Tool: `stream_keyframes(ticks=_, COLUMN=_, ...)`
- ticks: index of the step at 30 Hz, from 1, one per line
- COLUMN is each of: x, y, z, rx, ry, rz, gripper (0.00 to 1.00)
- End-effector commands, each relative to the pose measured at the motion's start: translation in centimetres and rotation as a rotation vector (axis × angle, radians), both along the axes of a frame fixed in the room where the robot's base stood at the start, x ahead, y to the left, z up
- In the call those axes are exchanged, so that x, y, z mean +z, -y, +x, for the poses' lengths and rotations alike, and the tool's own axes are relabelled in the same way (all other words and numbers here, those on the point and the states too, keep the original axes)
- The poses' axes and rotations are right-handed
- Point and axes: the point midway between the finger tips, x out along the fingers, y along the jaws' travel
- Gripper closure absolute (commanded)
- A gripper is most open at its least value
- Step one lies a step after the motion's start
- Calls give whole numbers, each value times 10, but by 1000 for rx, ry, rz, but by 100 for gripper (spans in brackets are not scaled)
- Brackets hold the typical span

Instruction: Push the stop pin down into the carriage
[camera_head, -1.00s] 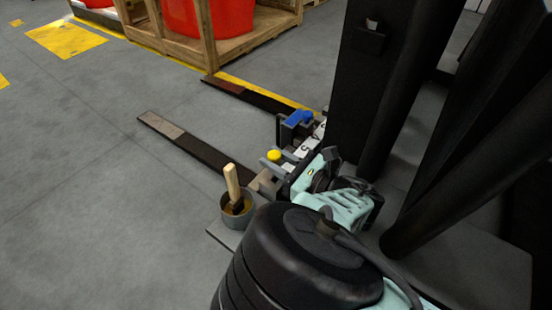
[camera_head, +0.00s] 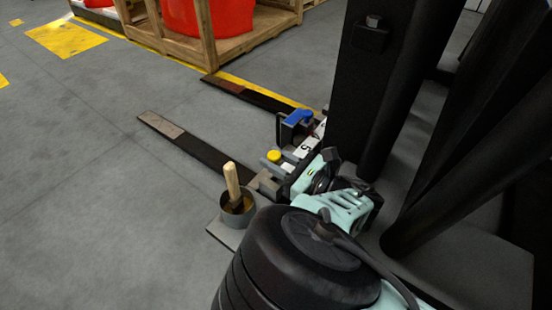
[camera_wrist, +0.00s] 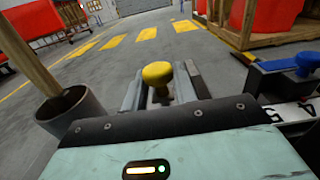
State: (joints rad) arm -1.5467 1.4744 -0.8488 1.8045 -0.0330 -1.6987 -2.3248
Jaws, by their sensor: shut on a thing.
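The stop pin has a round yellow knob (camera_head: 274,155). It stands on the grey carriage (camera_head: 302,152) near the foot of the dark mast. In the wrist view the yellow knob (camera_wrist: 158,73) shows between the two grey fingers of my gripper (camera_wrist: 160,90), its top above them. My gripper is shut on the pin. The pin's lower end and its hole are hidden, so its depth in the carriage cannot be told. In the head view my teal wrist hides part of the carriage.
A blue-handled part (camera_head: 299,117) stands on the carriage beyond the pin. A grey pot (camera_head: 237,208) with a wooden-handled tool (camera_head: 232,180) stands close by on the near side. Two dark forks (camera_head: 190,147) reach out over the floor. Crates with red objects (camera_head: 222,17) are behind.

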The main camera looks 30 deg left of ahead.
Motion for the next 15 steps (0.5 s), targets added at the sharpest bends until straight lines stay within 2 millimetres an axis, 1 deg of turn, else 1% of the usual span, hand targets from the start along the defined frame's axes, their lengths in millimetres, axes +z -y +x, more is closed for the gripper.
stream_keyframes(ticks=15, x=-13, y=0, z=0, rx=0, ry=0, rz=1, gripper=94)
